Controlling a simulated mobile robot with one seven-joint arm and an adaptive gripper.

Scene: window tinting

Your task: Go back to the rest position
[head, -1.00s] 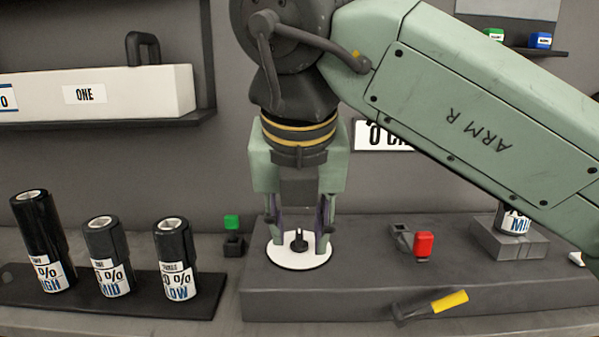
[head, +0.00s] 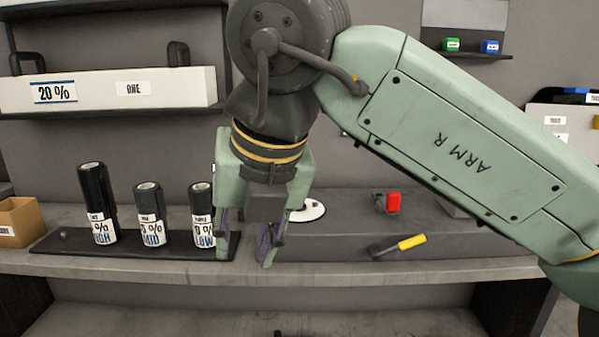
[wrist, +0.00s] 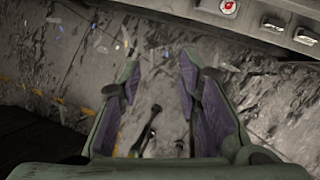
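My gripper (head: 245,245) hangs in front of the workbench, fingers pointing down and apart with nothing between them. In the wrist view the open fingers (wrist: 165,95) show purple inner pads above a scuffed grey floor. The white disc (head: 309,211) lies on the dark raised block (head: 345,230) behind and to the right of the gripper, apart from it. The gripper partly hides the disc.
Several black film rolls (head: 150,214) stand on a dark tray left of the gripper. A yellow-handled tool (head: 411,242) and a red-topped item (head: 393,202) sit on the block. A cardboard box (head: 20,222) is at the far left. A shelf (head: 110,88) holds a long white box above.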

